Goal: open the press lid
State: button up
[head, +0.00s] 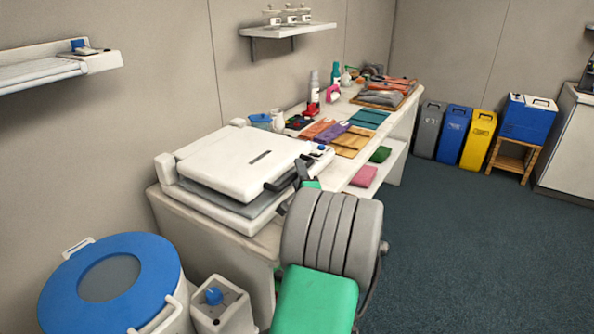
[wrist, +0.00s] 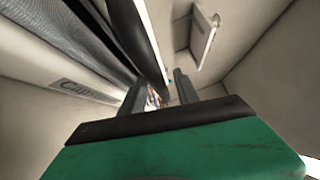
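The press (head: 215,203) stands on the near end of the white bench, against the wall. Its white lid (head: 235,155) lies over the base, with a grey layer showing between them. A dark handle (head: 283,179) sticks out at the lid's right front edge; it shows as a dark bar in the wrist view (wrist: 137,38). My gripper (head: 302,172) is right beside this handle, its tip partly hidden by my arm. In the wrist view my gripper's two dark fingers (wrist: 160,90) stand apart, the handle's end close between them. I cannot tell whether they touch it.
Folded cloths (head: 350,141), bottles and small items lie along the bench (head: 403,118) behind the press. A blue-lidded drum (head: 150,265) and a white canister (head: 222,312) stand on the floor at the near left. A wall shelf (head: 289,31) hangs above. The floor at right is clear.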

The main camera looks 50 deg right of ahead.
jog(key=shift+w, duration=0.1)
grip_shut()
dwell(0.3)
dwell(1.1)
